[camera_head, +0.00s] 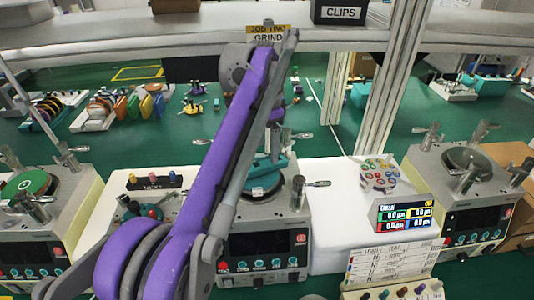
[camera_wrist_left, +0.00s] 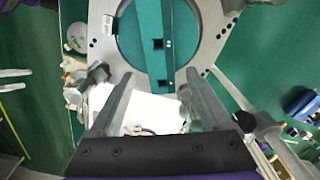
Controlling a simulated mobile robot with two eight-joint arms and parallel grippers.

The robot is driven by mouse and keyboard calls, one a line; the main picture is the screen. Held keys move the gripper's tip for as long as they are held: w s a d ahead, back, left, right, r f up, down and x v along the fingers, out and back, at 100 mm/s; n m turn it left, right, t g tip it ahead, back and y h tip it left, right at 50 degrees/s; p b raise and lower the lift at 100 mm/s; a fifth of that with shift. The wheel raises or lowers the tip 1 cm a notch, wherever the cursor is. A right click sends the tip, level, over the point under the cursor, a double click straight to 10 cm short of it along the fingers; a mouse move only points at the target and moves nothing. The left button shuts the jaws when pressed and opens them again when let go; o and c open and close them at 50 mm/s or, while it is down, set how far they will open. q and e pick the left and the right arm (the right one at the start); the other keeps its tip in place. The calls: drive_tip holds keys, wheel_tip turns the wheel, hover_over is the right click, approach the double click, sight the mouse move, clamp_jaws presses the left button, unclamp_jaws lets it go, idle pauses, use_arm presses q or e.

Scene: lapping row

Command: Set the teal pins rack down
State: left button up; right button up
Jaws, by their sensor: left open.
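A teal piece (camera_head: 265,173), which looks like the pins rack, sits on the round top of the middle grey machine (camera_head: 262,214). In the left wrist view it is a flat teal piece (camera_wrist_left: 180,40) with small square dark holes, over a round opening in a grey plate. I cannot tell whether pins are in it. In the head view my purple arm hides part of the machine and most of the gripper. My right gripper is not in view.
Similar machines stand at left (camera_head: 32,215) and right (camera_head: 463,200). A white block right of the middle machine carries a round holder of coloured pieces (camera_head: 381,174) and a display (camera_head: 402,215). A dark rack of coloured pegs (camera_head: 153,182) stands left. A shelf (camera_head: 200,22) crosses above.

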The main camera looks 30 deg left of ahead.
use_arm(q)
wheel_tip(320, 180, up, 8)
drive_tip(key=p, duration=0.2)
drive_tip(key=shift+o, duration=0.4)
drive_tip(key=shift+a+r, duration=0.15)
drive_tip(key=shift+r, duration=0.1)
hover_over(256, 161)
drive_tip(key=s, duration=0.1)
wheel_tip(256, 161, down, 7)
drive_tip(key=shift+s+r, duration=0.1)
drive_tip(key=shift+s+d+f+b, duration=0.1)
drive_tip(key=shift+d+f+b, duration=0.1)
drive_tip(key=shift+f, duration=1.25)
drive_tip(key=shift+d+f+b, duration=0.15)
drive_tip(key=shift+f+b, duration=0.05)
drive_tip(key=shift+f, duration=1.25)
clamp_jaws()
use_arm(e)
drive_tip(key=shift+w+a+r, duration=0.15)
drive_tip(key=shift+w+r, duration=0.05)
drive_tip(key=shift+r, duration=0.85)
